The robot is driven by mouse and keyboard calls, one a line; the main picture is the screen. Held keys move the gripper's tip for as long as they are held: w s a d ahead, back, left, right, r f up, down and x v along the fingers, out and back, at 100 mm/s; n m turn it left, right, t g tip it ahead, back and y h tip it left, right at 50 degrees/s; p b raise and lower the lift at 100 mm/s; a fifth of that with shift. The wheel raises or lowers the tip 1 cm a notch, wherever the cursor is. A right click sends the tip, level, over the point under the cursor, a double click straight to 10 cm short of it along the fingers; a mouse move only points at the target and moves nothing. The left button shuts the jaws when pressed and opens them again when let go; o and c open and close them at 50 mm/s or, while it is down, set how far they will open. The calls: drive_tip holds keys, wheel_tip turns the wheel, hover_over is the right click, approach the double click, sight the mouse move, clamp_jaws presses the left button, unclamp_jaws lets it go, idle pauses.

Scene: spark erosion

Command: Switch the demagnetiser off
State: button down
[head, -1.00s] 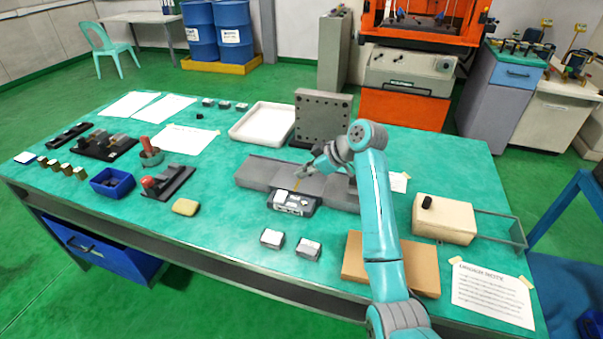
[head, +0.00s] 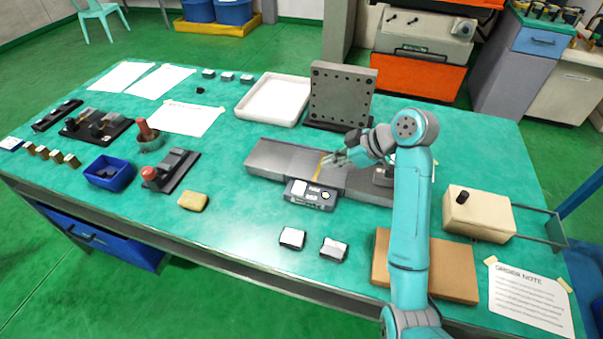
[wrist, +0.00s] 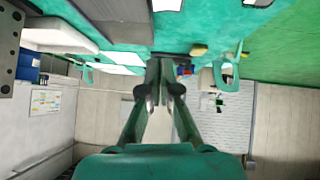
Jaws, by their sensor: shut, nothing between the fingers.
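What looks like the demagnetiser is a long, low grey slab (head: 280,158) on the teal bench, with a yellow line across its middle. A dark control box (head: 311,195) sits against its front edge, with a pale label and a small round light-coloured spot on top. The spot is too small to read as a switch or a lamp. My gripper (head: 328,160) is shut and empty, over the slab near the yellow line and behind the control box.
A drilled steel plate (head: 342,95) and a white tray (head: 274,99) stand behind the slab. Two small blocks (head: 292,238) lie in front. A cardboard piece (head: 450,270) and a cream box with a black knob (head: 478,218) are at right. Bench between the blocks and yellow sponge (head: 194,201) is clear.

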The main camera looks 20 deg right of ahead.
drive_tip(key=shift+a, duration=0.1)
hover_over(298, 184)
drive_tip(key=s+d, duration=0.2)
wheel_tip(298, 184, down, 6)
drive_tip(key=shift+s+a+f, duration=0.1)
drive_tip(key=shift+s+f, duration=0.05)
drive_tip(key=shift+f, duration=0.1)
drive_tip(key=f, duration=0.3)
drive_tip(key=shift+w+f, duration=0.15)
drive_tip(key=shift+w, duration=0.2)
drive_tip(key=shift+f, duration=0.6)
drive_tip(key=shift+f, duration=0.2)
